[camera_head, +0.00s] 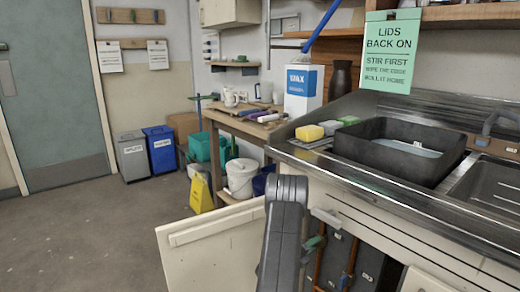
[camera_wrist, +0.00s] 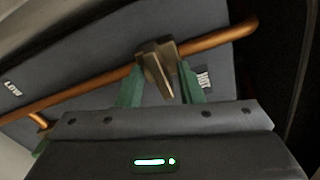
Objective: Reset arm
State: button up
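My gripper (camera_wrist: 160,80) shows in the wrist view as two green fingers standing apart. A brown valve handle (camera_wrist: 157,72) on a copper pipe (camera_wrist: 222,39) appears between or just beyond the fingertips; I cannot tell if they touch it. In the head view my arm reaches down in front of the open cupboard under the sink, and my gripper (camera_head: 315,242) is small and partly hidden there.
The open cupboard door (camera_head: 212,248) stands left of my arm. Dark grey panels with pipes (camera_head: 345,262) fill the cupboard. The steel counter (camera_head: 400,190) overhangs it and carries a black basin (camera_head: 395,160). The floor (camera_head: 90,240) at left is clear.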

jog(key=s+a+m+p, duration=0.1)
jog(key=s+a+m, duration=0.3)
jog(key=s+a, duration=0.4)
jog(key=a, duration=0.2)
jog(key=shift+a, duration=0.3)
jog(key=shift+s, duration=0.1)
dwell(0.3)
